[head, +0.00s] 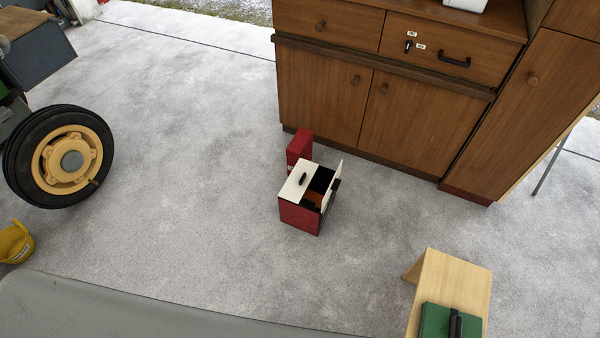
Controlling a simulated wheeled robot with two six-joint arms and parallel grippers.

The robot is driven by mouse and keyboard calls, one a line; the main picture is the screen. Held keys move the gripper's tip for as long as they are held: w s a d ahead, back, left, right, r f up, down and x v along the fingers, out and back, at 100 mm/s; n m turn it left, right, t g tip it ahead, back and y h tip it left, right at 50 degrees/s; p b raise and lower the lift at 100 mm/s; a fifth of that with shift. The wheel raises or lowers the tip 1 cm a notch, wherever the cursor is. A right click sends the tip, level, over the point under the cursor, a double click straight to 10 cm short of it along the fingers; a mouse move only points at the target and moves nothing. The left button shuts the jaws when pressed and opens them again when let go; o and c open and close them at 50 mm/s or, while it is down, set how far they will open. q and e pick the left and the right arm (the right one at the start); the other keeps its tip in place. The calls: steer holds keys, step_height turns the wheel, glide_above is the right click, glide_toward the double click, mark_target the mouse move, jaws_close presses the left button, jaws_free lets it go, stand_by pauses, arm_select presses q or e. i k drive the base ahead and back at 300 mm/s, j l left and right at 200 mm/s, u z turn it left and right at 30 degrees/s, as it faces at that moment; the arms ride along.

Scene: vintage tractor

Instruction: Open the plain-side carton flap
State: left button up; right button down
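A red carton (298,217) stands on the concrete floor in the middle of the head view, in front of the wooden cabinet. Its left white flap (294,188) lies flat across the left part of the top and bears a black handle (303,178). Its right flap (330,190) stands up at the right edge, with a dark piece at its outer side. Between the flaps the carton is open, with a dark and brown inside. I cannot tell which flap is on the plain side. Neither of my grippers is in view.
A red box (299,147) stands just behind the carton. The wooden cabinet (370,100) rises beyond. A light wooden stool (455,278) with a green case (435,320) is at lower right. A tractor wheel (72,160) and a yellow container (15,243) are left. Floor left of the carton is clear.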

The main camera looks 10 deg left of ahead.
mark_target(294, 189)
steer(key=i+u, duration=0.35)
steer(key=i, duration=0.8)
steer(key=i+l+u, duration=0.1)
steer(key=l, duration=0.25)
steer(key=i+l+u, duration=0.1)
steer(key=l, duration=0.3)
steer(key=i+l+u, duration=0.1)
steer(key=i+l, duration=0.15)
steer(key=l, duration=0.15)
steer(key=i+l+u, duration=0.1)
steer(key=l, duration=0.3)
